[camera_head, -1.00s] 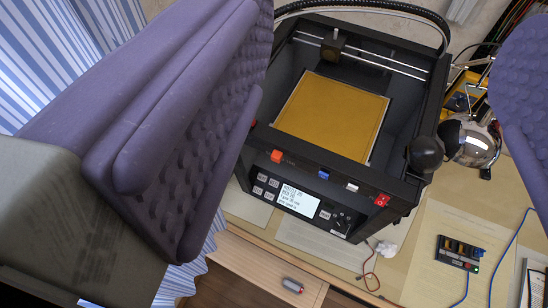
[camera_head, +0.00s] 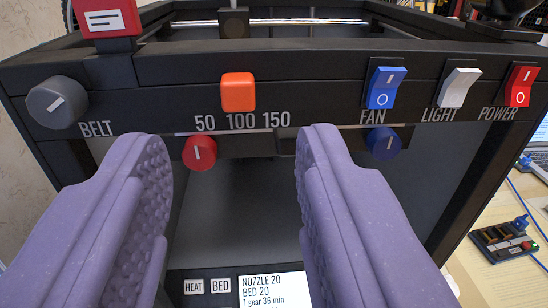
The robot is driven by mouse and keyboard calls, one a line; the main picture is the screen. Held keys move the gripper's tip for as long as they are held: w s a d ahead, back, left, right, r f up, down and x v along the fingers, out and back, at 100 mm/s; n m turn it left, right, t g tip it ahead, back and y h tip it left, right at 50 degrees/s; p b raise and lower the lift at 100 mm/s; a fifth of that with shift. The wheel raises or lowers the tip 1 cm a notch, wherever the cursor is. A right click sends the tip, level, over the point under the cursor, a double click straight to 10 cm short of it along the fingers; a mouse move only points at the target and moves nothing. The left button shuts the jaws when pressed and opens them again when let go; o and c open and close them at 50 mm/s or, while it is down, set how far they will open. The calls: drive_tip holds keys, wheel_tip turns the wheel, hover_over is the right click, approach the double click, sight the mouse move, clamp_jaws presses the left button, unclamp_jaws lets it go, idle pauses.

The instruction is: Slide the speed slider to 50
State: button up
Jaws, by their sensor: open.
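The orange slider knob (camera_head: 238,92) sits on the black front rail of the printer. It stands just above the "100" on the printed scale (camera_head: 242,121), which reads 50, 100, 150; the "50" is to its left. My gripper (camera_head: 232,150) is open and empty. Its two purple padded fingers reach up from below, one on each side of the scale, with their tips lower in the picture than the orange knob. Neither finger appears to touch the knob, though the exact depth gap is hard to tell.
A red knob (camera_head: 199,152) lies between the fingers, near the left one. A grey BELT knob (camera_head: 57,102) is at left. The blue FAN switch (camera_head: 385,88), white LIGHT switch (camera_head: 459,88), red POWER switch (camera_head: 520,85) and blue knob (camera_head: 383,143) are at right. A display (camera_head: 274,289) is below.

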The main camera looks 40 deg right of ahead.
sight(237, 92)
drive_tip(key=x, duration=0.6)
drive_tip(key=shift+w+d, duration=0.2)
clamp_jaws()
